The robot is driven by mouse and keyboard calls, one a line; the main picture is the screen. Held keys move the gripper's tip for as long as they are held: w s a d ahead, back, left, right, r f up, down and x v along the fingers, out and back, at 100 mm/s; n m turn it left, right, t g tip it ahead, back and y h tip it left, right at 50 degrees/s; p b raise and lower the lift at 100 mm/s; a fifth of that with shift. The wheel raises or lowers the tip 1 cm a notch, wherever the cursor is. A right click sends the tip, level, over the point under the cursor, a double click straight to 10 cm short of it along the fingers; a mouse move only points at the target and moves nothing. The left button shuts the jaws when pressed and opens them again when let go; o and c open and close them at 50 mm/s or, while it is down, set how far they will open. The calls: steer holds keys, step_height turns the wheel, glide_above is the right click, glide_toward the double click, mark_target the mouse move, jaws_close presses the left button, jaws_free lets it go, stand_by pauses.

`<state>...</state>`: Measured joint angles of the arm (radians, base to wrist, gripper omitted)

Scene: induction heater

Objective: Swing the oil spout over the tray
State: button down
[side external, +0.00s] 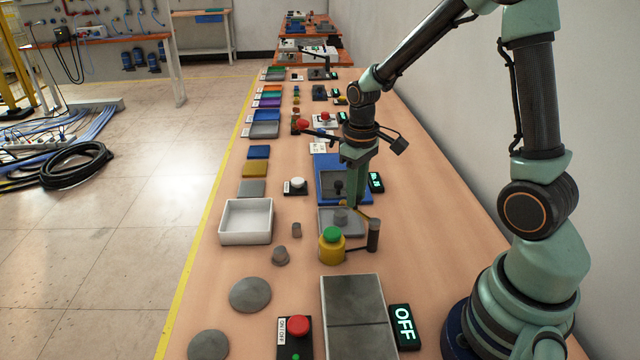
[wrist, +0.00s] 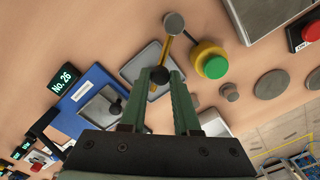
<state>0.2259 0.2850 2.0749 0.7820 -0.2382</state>
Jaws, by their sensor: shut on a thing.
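The oil spout is a thin yellow bar (wrist: 167,46) running from a grey-capped post (wrist: 174,22). The post (side external: 373,236) stands at the right of the work area in the side view. My gripper (wrist: 159,76) is shut on the spout's black knob (wrist: 159,75), one finger on each side. In the side view my gripper (side external: 353,204) points down near the grey tray's right side. The tray (wrist: 131,72) is flat and shallow, partly hidden by fingers and spout; it also shows in the side view (side external: 327,228). The spout's outer end appears above the tray in the wrist view; its height is unclear.
A yellow canister with a green top (side external: 331,246) stands close to the post and tray. A blue panel (side external: 325,166) lies beyond the tray. A white bin (side external: 246,222) and small grey weights (side external: 280,256) sit at the left. A grey plate (side external: 353,310) lies nearer the camera.

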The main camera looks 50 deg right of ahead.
steer(key=shift+w, duration=0.1)
steer(key=c, duration=0.6)
jaws_free()
steer(key=shift+c, duration=0.2)
step_height(320, 180, up, 12)
steer(key=s+a+r+t, duration=0.3)
steer(key=s+a+t, duration=0.2)
steer(key=s+a, duration=0.2)
steer(key=shift+s+a+r+t, duration=0.15)
steer(key=shift+a+r+t, duration=0.15)
steer(key=shift+a, duration=0.3)
